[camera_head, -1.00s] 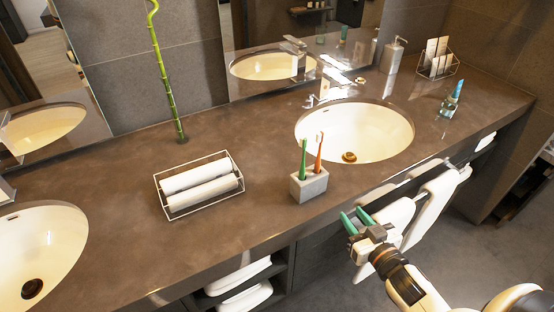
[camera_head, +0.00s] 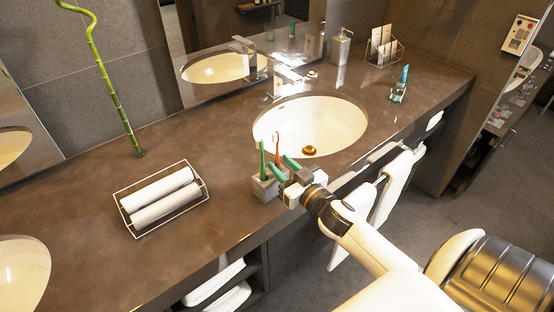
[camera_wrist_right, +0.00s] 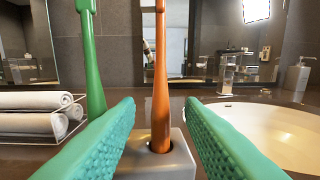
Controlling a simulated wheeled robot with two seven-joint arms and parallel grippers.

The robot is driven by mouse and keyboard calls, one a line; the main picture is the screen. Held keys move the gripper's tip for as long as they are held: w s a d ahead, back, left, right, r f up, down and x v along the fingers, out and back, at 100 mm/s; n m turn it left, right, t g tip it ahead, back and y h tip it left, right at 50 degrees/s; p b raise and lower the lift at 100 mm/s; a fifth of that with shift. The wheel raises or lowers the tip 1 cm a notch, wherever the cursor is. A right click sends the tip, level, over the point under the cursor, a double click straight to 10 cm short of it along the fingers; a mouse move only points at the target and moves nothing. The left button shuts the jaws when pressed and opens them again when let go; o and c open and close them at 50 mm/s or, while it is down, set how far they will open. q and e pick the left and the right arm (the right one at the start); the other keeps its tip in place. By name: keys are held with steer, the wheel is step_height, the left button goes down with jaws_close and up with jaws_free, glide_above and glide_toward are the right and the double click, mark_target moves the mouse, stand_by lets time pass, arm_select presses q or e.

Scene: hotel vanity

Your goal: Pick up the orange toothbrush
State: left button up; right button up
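The orange toothbrush (camera_head: 277,149) stands upright in a grey holder (camera_head: 264,188) on the counter, in front of the right basin. In the right wrist view the orange toothbrush (camera_wrist_right: 161,85) rises from a hole in the holder (camera_wrist_right: 160,165), between my two fingers. A green toothbrush (camera_wrist_right: 89,62) stands left of it, outside the fingers; it also shows in the head view (camera_head: 262,160). My right gripper (camera_head: 283,167) has green fingertips. It is open around the orange toothbrush, with a gap on each side. My left gripper is not in view.
A wire tray with rolled towels (camera_head: 162,197) stands left of the holder. The right basin (camera_head: 312,126) lies behind and right. White towels (camera_head: 398,180) hang at the counter's front. A soap dispenser (camera_head: 340,47) stands at the back.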

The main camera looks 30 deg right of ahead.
steer(key=w, duration=0.2)
steer(key=shift+w, duration=0.3)
steer(key=shift+s, duration=0.1)
jaws_close()
